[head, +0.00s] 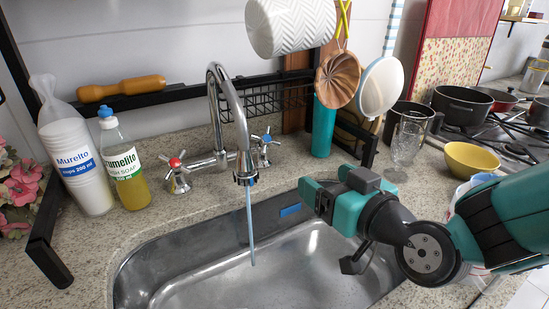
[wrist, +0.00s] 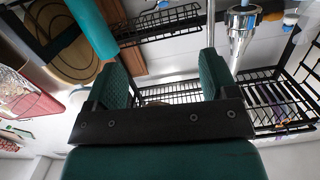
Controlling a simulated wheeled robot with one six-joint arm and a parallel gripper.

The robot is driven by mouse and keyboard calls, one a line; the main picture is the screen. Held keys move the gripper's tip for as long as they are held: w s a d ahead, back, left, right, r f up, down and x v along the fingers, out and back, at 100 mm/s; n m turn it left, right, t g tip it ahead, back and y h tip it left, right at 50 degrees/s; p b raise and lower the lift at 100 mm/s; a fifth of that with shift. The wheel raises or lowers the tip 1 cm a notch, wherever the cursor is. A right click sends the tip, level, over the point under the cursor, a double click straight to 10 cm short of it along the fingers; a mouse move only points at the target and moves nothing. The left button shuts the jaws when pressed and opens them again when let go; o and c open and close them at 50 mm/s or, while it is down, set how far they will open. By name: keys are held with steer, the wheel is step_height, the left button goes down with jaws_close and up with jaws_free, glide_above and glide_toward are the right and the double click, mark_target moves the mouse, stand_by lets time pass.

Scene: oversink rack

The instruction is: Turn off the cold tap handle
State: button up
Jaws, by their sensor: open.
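The cold tap handle (head: 264,148), a chrome cross with a blue cap, sits right of the curved chrome faucet (head: 216,100). The hot handle (head: 178,176) with a red cap is on the left. A stream of water (head: 251,225) runs from the spout into the sink. My gripper (head: 309,194) is open and empty, above the sink's back right edge, to the right of and in front of the cold handle, not touching it. In the wrist view its two teal fingers (wrist: 163,75) are apart, with part of the chrome faucet (wrist: 240,28) at upper right.
The steel sink (head: 185,290) lies below. A teal bottle (head: 323,125) stands behind the cold handle. A wooden mould (head: 338,78) and white pan (head: 380,88) hang above. A glass (head: 405,145) and yellow bowl (head: 472,160) are right; a soap bottle (head: 125,170) is left.

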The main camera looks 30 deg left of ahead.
step_height(320, 180, down, 2)
steer(key=a+t, duration=0.1)
steer(key=a, duration=0.1)
steer(key=p, duration=0.6)
glide_toward(270, 142)
steer(key=shift+t+y, duration=0.3)
steer(key=shift+y, duration=0.1)
steer(key=x, duration=0.6)
steer(key=f+x, duration=0.1)
steer(key=x, duration=0.2)
steer(key=c, duration=0.9)
steer(key=shift+o, duration=0.2)
